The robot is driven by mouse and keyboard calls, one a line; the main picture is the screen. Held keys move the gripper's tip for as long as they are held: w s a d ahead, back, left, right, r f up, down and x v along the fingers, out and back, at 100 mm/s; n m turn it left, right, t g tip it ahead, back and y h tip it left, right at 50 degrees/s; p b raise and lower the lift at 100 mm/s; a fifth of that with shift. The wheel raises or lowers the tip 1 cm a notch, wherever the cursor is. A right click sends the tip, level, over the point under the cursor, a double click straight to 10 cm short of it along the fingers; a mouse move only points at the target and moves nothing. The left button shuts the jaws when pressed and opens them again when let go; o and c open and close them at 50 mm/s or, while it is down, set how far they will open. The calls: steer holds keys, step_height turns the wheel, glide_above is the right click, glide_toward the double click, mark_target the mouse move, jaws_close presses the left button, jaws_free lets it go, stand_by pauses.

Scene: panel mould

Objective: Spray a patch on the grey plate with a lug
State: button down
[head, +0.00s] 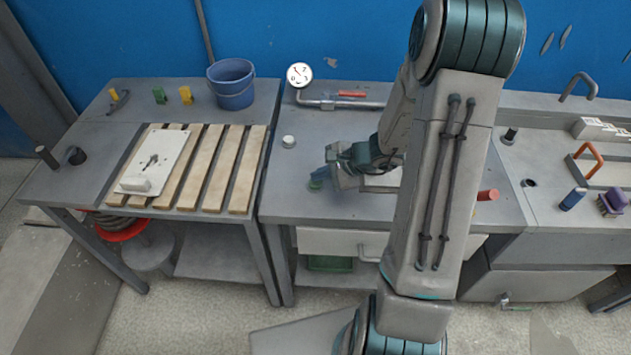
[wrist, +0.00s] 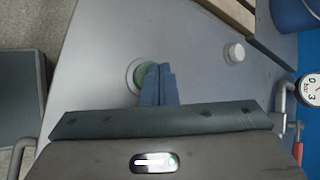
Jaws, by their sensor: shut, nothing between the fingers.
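A pale grey-white plate (head: 158,152) lies tilted on wooden slats on the left table in the head view. A raised pale block, which looks like the lug (head: 134,185), stands at its near end, and a small dark mark or fitting shows near its middle. My gripper (head: 322,174) is over the middle table, well to the right of the plate. In the wrist view my gripper's fingers (wrist: 160,84) are shut together and empty. They point at a green round button-like thing (wrist: 147,76) with a pale ring around it; whether they touch it I cannot tell. No spray tool is clearly recognisable.
A gauge (head: 299,74) and pipe are at the back of the middle table. A blue bucket (head: 231,84) stands at the left table's back. A red cylinder (head: 488,194) lies right of my arm.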

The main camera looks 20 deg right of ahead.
mark_target(320, 183)
steer(key=shift+f+b, duration=0.3)
steer(key=shift+r, duration=0.1)
stand_by(0.4)
steer(key=shift+r, duration=0.4)
steer(key=shift+r+p, duration=1.95)
steer(key=shift+r, duration=1.05)
